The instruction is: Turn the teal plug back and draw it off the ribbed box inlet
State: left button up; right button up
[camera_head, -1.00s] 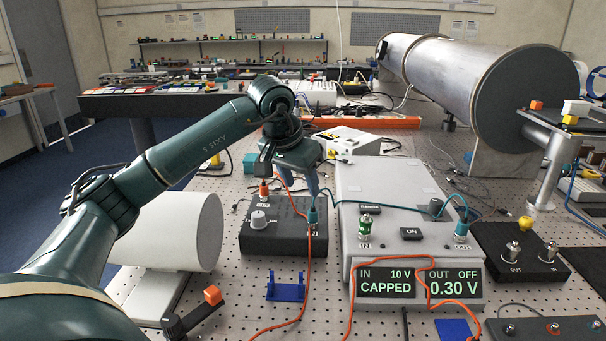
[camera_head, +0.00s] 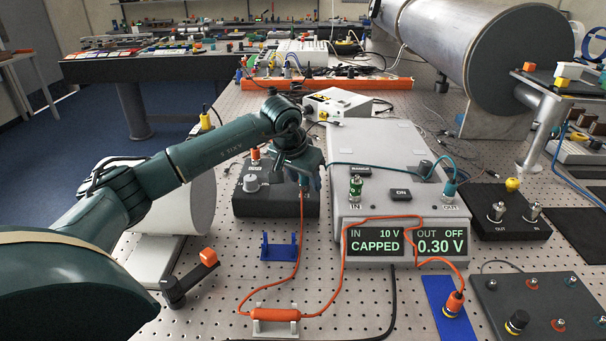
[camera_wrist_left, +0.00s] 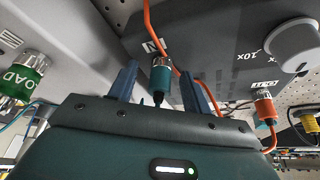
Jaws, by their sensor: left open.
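The dark box (camera_head: 262,205) with a grey knob stands left of the grey meter. Its teal plug (camera_wrist_left: 161,76) sits upright on the inlet marked IN in the left wrist view, with a dark lead end toward me. My left gripper (camera_head: 306,182) is over the box's right end and hides the plug in the head view. In the wrist view its open fingers (camera_wrist_left: 158,68) stand on either side of the plug, with a visible gap at each side. An orange plug (camera_wrist_left: 264,106) sits on the box's OUT. My right gripper is not in view.
The grey meter (camera_head: 385,165) reads CAPPED and 0.30 V and carries a green cap (camera_head: 355,188). A teal cable (camera_head: 385,166) crosses it to its OUT. An orange cable (camera_head: 299,235) hangs close by my gripper. A blue bracket (camera_head: 279,247) stands in front.

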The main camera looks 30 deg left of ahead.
pick_arm(q)
jog(key=shift+c, duration=0.3)
jog(key=c, duration=0.8)
jog(key=shift+c, duration=0.5)
jog(key=o, duration=0.3)
grip_shut()
jog(key=n+y, duration=0.1)
jog(key=n, duration=0.2)
jog(key=shift+d+r+p, duration=0.1)
jog(key=shift+p, duration=0.2)
jog(key=shift+n+y, duration=0.5)
jog(key=shift+n, duration=0.6)
